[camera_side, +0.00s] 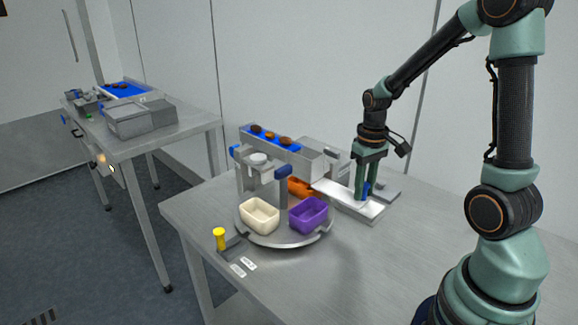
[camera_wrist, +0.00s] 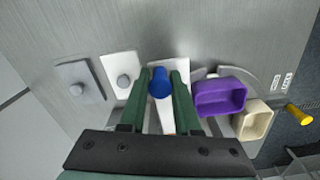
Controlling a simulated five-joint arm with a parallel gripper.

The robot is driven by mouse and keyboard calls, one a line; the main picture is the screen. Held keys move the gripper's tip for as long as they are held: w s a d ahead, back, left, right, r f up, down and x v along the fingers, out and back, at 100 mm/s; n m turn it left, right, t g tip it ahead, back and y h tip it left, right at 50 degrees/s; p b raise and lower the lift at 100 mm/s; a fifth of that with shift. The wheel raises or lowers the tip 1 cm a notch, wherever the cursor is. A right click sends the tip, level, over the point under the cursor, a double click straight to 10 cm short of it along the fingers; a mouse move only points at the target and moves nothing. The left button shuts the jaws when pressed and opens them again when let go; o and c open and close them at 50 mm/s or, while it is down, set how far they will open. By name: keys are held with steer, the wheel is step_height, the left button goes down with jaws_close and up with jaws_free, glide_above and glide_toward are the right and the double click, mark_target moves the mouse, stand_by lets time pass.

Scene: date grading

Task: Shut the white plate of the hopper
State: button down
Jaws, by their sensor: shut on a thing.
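The white plate (camera_side: 336,191) of the hopper lies flat at the hopper's right side in the side view, its left end near the orange bowl. A blue knob (camera_wrist: 160,84) stands on it. My gripper (camera_side: 362,194) points down over the plate, its green fingers on either side of the blue knob and shut on it. In the wrist view my gripper (camera_wrist: 160,74) has the knob between its fingertips. The fingers and knob hide part of the plate there. I cannot tell how far the plate reaches into the hopper.
A turntable (camera_side: 284,242) carries a cream bowl (camera_side: 260,216), a purple bowl (camera_side: 309,216) and an orange bowl (camera_side: 297,187). A blue belt (camera_side: 262,136) with dates runs above. A yellow knob (camera_side: 219,237) stands at the table's front edge.

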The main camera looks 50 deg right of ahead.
mark_target(332, 185)
steer(key=shift+w+r, duration=0.1)
stand_by(0.3)
steer(key=w, duration=0.9)
steer(key=c, duration=0.8)
jaws_free()
steer(key=shift+o, duration=0.2)
step_height(332, 185, up, 12)
steer(key=shift+s, duration=0.1)
